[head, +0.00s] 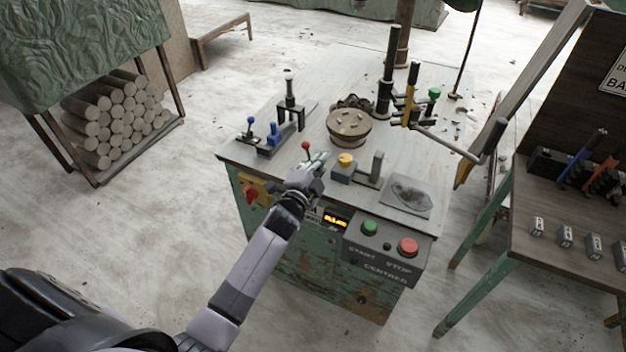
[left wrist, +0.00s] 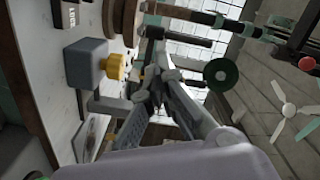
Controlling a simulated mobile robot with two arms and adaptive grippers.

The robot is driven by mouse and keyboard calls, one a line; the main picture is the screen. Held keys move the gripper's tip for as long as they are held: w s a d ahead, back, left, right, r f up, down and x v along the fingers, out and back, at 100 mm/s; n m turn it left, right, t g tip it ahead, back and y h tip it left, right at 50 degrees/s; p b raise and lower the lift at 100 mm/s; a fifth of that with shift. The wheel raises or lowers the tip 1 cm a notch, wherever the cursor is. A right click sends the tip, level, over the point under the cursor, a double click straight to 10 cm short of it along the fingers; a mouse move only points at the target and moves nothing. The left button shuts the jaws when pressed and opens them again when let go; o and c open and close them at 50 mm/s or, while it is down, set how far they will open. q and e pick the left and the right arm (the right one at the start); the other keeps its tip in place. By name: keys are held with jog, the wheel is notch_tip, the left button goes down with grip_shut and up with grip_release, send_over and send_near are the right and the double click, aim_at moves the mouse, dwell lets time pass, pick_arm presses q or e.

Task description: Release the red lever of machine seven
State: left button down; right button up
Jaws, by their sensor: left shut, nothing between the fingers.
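A machine with a worn green cabinet and a pale top (head: 235,148) stands in front of me. A small lever with a red ball knob (head: 306,145) stands on its top near the front edge. My left gripper (head: 320,158) is shut and empty, just right of the red knob in the head view; I cannot tell whether they touch. Its fingers (left wrist: 155,55) are close together in the left wrist view. A red ball (left wrist: 306,63) shows at the right there; I cannot tell if it is the same knob. My right gripper is out of view.
A yellow knob on a grey block (head: 345,160), a round wheel (head: 352,125) and a blue-handled clamp (head: 275,134) stand on the top. The front has a green button (head: 370,227), a red button (head: 408,246) and a red switch (head: 251,195). A side table (head: 530,262) stands right.

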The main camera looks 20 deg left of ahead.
pick_arm(q)
jog(key=s, duration=0.7)
jog(key=shift+a+b, duration=0.3)
jog(key=shift+b, duration=0.1)
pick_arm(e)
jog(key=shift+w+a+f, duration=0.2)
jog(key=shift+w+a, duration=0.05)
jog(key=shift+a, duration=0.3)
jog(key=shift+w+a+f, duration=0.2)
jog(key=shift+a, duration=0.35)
pick_arm(q)
jog(key=shift+s, duration=0.1)
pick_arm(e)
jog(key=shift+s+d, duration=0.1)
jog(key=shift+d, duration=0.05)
